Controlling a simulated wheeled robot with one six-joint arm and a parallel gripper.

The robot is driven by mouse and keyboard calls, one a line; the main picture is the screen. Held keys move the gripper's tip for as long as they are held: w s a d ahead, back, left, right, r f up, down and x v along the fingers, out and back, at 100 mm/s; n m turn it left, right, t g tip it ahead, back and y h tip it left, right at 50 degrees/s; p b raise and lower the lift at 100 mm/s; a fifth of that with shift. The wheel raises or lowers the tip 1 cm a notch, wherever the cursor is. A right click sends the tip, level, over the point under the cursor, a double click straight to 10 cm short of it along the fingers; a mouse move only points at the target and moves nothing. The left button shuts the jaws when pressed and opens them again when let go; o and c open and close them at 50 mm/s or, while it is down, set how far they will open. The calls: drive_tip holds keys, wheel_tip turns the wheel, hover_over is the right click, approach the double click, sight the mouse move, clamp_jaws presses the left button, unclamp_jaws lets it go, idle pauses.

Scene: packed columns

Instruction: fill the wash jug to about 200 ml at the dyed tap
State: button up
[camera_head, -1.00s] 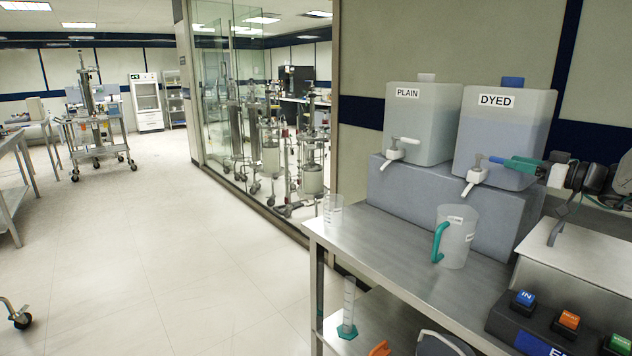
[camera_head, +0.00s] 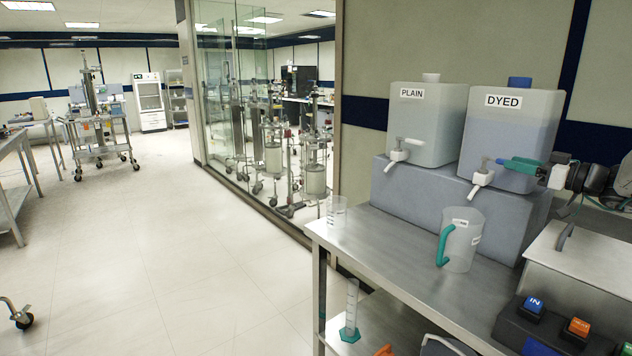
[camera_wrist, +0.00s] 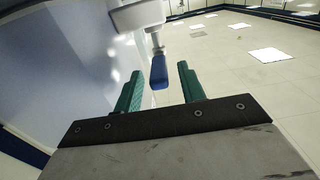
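The wash jug (camera_head: 461,247) is a translucent jug with a teal handle, upright on the steel bench in front of the tap block. I cannot make out any liquid in it, or whether it is exactly under the spout. The dyed tap (camera_head: 481,180) is white, on the tank labelled DYED (camera_head: 510,130), which holds pale bluish liquid. My gripper (camera_head: 508,163), with teal fingers, is at the right of this tap. In the wrist view my gripper (camera_wrist: 160,88) is open, and the tap's blue lever (camera_wrist: 158,72) shows in line with the gap, apparently untouched.
The PLAIN tank (camera_head: 425,125) with its own tap (camera_head: 398,155) stands left. A clear beaker (camera_head: 337,212) is at the bench's left edge. A button box (camera_head: 545,330) is at front right. A measuring cylinder (camera_head: 350,308) stands on the lower shelf. The floor at left is open.

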drive_tip(key=shift+v, duration=2.6)
